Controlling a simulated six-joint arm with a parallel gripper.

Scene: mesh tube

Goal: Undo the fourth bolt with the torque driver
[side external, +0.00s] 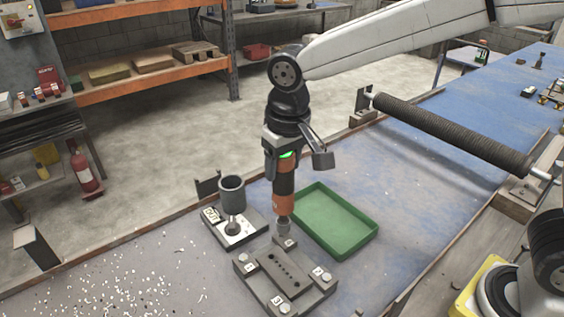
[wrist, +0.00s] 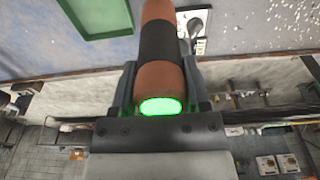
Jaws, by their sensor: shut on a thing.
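My gripper (side external: 284,155) is shut on the torque driver (side external: 284,190), an orange and black cylinder with a green light at its top. The driver hangs upright below the gripper. Its socket end (side external: 283,226) is at the back corner of the dark bolt plate (side external: 262,284); I cannot tell if it touches the bolt there, which is hidden. Bolts show on other corners, at the left (side external: 243,258), right (side external: 326,276) and front (side external: 285,307), next to white number labels. In the wrist view the driver (wrist: 157,50) sits between the gripper fingers, with its lower end out of frame.
An empty green tray (side external: 335,222) lies right of the driver. A grey cup (side external: 232,194) stands on a dark block with a white label (side external: 236,230) to the left. A wire-wound roller (side external: 450,133) spans the bench behind. Metal chips (side external: 140,275) lie at front left.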

